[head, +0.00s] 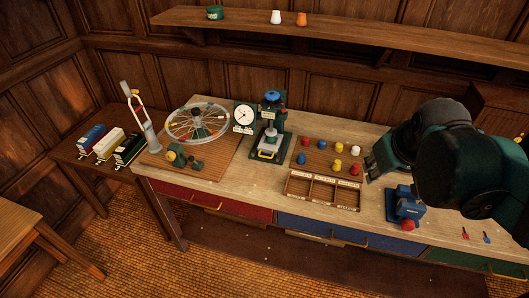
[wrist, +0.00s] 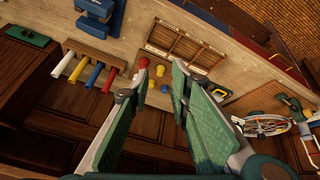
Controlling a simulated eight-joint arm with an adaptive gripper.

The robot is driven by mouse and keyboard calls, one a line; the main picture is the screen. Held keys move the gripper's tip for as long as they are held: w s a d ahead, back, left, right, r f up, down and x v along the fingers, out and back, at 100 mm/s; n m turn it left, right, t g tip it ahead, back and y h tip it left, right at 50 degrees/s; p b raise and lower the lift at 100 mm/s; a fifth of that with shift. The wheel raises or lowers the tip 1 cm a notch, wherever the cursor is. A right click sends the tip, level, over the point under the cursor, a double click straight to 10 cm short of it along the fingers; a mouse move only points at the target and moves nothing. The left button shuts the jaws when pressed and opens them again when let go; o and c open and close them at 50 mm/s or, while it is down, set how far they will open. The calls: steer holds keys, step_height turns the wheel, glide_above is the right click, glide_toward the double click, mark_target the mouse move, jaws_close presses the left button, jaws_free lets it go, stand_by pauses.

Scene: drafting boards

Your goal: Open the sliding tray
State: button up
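The sliding tray seems to be the pale tray with a yellow handle (head: 266,155) low in the green press-like machine (head: 270,125), in the head view. I cannot tell how far out it sits. The yellow handle also shows right of my gripper in the wrist view (wrist: 221,95). My gripper (wrist: 161,74) is open and empty, its green-padded fingers wide apart. It is away from the handle, with coloured knobs visible beyond the fingertips. In the head view my arm covers the right side, and the fingers cannot be made out clearly.
A knob board (head: 330,158) and a wooden compartment box (head: 322,190) lie right of the machine. A dial (head: 244,115) and a spoked wheel (head: 197,122) stand to its left. A blue device (head: 405,208) stands near the front edge. Red drawers (head: 215,199) and blue drawers (head: 322,228) are below.

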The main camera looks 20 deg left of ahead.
steer(key=w+a+n+g+p, duration=0.1)
steer(key=w+a+n+p, duration=0.15)
steer(key=w+a, duration=0.6)
steer(key=n+g+p, duration=0.3)
steer(key=n+p, duration=0.1)
steer(key=n, duration=0.7)
glide_above(265, 157)
steer(key=s, duration=0.1)
step_height(265, 157, down, 18)
steer(key=shift+s+a+f+h, duration=0.1)
steer(key=shift+s+f+h, duration=0.1)
steer(key=shift+f+h, duration=0.15)
steer(key=shift+f, duration=0.15)
steer(key=shift+w+f+p, duration=0.1)
steer(key=shift+w+f, duration=0.15)
steer(key=shift+f, duration=1)
steer(key=shift+w+f+p, duration=0.1)
steer(key=shift+w+f, duration=0.1)
steer(key=shift+f, duration=1)
steer(key=shift+w+f+p, duration=0.1)
steer(key=shift+w+f, duration=0.15)
steer(key=shift+f, duration=1)
